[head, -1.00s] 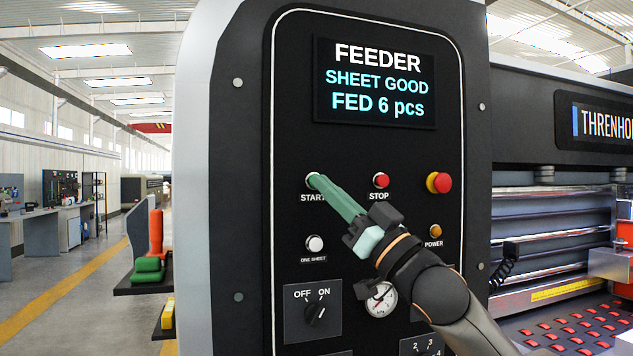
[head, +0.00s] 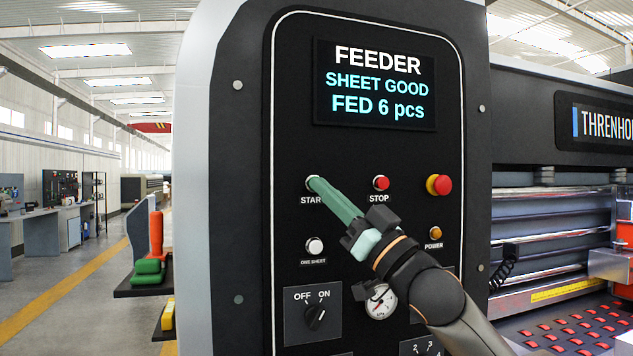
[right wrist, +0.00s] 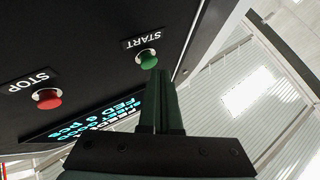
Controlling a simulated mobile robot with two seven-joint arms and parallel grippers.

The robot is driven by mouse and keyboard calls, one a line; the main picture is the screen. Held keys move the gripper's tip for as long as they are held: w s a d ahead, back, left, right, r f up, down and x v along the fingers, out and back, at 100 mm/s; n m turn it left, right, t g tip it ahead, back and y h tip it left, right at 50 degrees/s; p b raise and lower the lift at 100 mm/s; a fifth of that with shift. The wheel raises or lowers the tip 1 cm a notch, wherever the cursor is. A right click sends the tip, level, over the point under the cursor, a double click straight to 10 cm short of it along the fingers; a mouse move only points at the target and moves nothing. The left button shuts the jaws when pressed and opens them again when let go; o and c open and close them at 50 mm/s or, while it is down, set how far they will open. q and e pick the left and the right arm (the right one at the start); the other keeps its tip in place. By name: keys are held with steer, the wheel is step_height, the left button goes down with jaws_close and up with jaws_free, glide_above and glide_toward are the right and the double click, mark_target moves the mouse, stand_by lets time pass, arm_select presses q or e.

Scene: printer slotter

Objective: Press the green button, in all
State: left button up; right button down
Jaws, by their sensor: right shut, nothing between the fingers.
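The feeder screen (head: 375,83) reads SHEET GOOD with a count of pieces fed. My left gripper is out of view.
The red STOP button (head: 381,183) is right of START, with a red emergency knob (head: 441,184) beyond. A white ONE SHEET button (head: 315,245) is below START, and an orange POWER button (head: 435,231) is lower right. An OFF/ON knob (head: 316,316) is under the white button.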

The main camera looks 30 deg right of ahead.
steer(key=shift+w+d+p, duration=0.2)
steer(key=shift+w+p, duration=0.2)
steer(key=shift+w, duration=0.25)
stand_by(0.8)
stand_by(0.4)
steer(key=shift+s+a+b, duration=0.3)
steer(key=shift+s+b, duration=0.1)
steer(key=shift+s, duration=0.55)
steer(key=shift+s+a+b, duration=0.2)
steer(key=shift+s+b, duration=0.1)
steer(key=shift+s, duration=0.5)
steer(key=shift+s+a+b, duration=0.15)
steer(key=shift+s+b, duration=0.15)
steer(key=shift+s, duration=0.55)
steer(key=shift+s+a+b, duration=0.2)
steer(key=shift+s+b, duration=0.1)
steer(key=shift+s, duration=0.5)
